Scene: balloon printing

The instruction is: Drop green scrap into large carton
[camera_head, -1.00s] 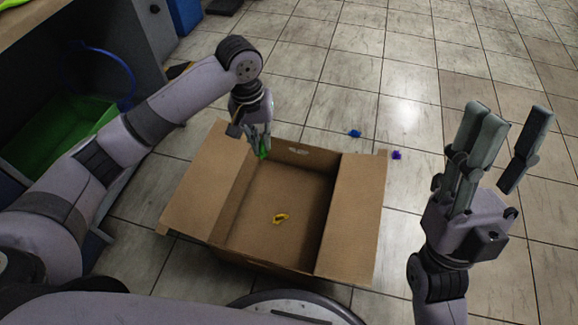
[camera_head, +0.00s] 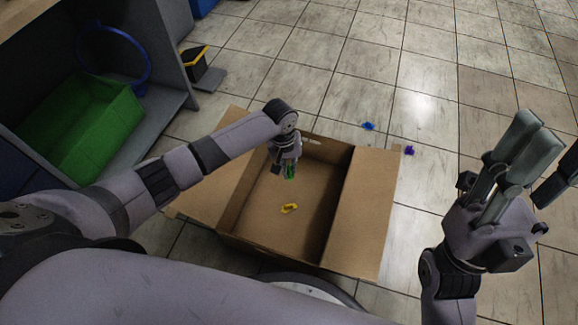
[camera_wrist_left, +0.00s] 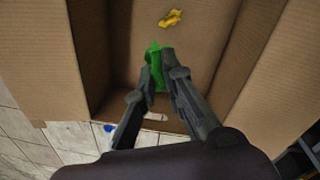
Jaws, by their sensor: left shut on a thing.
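The large carton (camera_head: 362,215) stands open on the tiled floor, its side flaps folded outward. My left gripper (camera_head: 289,172) points down over the carton's opening, near its far wall. It is shut on the green scrap (camera_head: 291,171). In the left wrist view the green scrap (camera_wrist_left: 154,66) sticks out between the fingertips of the left gripper (camera_wrist_left: 160,72), with the carton's inside below it. A yellow scrap (camera_head: 289,208) lies on the carton's bottom. My right gripper (camera_head: 540,165) is raised at the right with its fingers spread and nothing between them.
A blue scrap (camera_head: 368,126) and a purple scrap (camera_head: 410,150) lie on the floor beyond the carton. A green bin (camera_head: 85,125) and a blue hoop (camera_head: 118,60) are in the shelf unit at left. The floor at the upper right is clear.

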